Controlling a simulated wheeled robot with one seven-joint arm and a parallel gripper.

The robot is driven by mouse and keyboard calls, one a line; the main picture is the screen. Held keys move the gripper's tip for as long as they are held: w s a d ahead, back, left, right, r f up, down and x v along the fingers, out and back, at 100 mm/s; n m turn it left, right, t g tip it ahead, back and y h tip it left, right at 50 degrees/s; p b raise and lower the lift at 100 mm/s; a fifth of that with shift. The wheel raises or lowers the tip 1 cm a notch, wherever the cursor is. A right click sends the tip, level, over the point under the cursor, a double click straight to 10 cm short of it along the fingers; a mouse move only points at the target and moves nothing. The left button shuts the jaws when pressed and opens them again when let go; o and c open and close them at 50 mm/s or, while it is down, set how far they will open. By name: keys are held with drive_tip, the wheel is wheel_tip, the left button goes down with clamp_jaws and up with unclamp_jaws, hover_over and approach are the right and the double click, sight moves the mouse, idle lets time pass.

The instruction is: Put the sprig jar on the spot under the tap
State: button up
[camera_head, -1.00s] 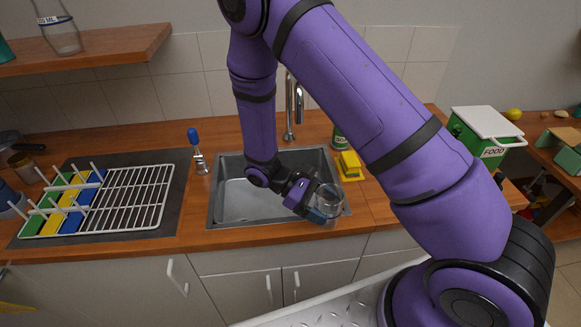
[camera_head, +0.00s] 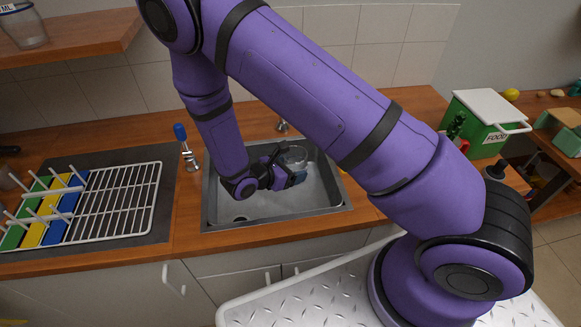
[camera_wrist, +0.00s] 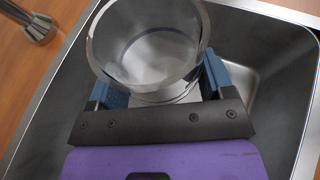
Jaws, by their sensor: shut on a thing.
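My gripper (camera_head: 298,174) is shut on a clear glass jar (camera_head: 294,155), which I take to be the sprig jar. In the wrist view the jar (camera_wrist: 150,45) sits between the blue finger pads, its round mouth facing the camera. No sprig can be made out in it. The jar is over the right back part of the grey sink (camera_head: 325,200); its height above the sink floor is unclear. Only the foot of the tap (camera_head: 283,127) shows behind the sink; my arm hides the rest. The tap's end (camera_wrist: 37,28) shows at upper left in the wrist view.
A dish rack (camera_head: 115,205) with coloured slots stands left of the sink. A green food bin (camera_head: 485,120) is at the right.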

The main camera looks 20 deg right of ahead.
drive_tip(key=shift+a+f, duration=0.1)
drive_tip(key=shift+s+f, duration=0.1)
drive_tip(key=shift+f, duration=3.65)
drive_tip(key=shift+f, duration=0.6)
drive_tip(key=o, duration=1.2)
drive_tip(key=shift+r, duration=0.1)
drive_tip(key=shift+s+a+r, duration=0.15)
drive_tip(key=shift+a+r, duration=0.4)
drive_tip(key=shift+r, duration=0.2)
drive_tip(key=shift+s+a+r, duration=0.15)
drive_tip(key=shift+a+r, duration=0.4)
drive_tip(key=shift+r, duration=0.2)
drive_tip(key=shift+r+v, duration=0.2)
drive_tip(key=shift+v, duration=2.45)
drive_tip(key=shift+r+v, duration=0.2)
drive_tip(key=shift+v, duration=2.45)
drive_tip(key=shift+w+d, duration=0.1)
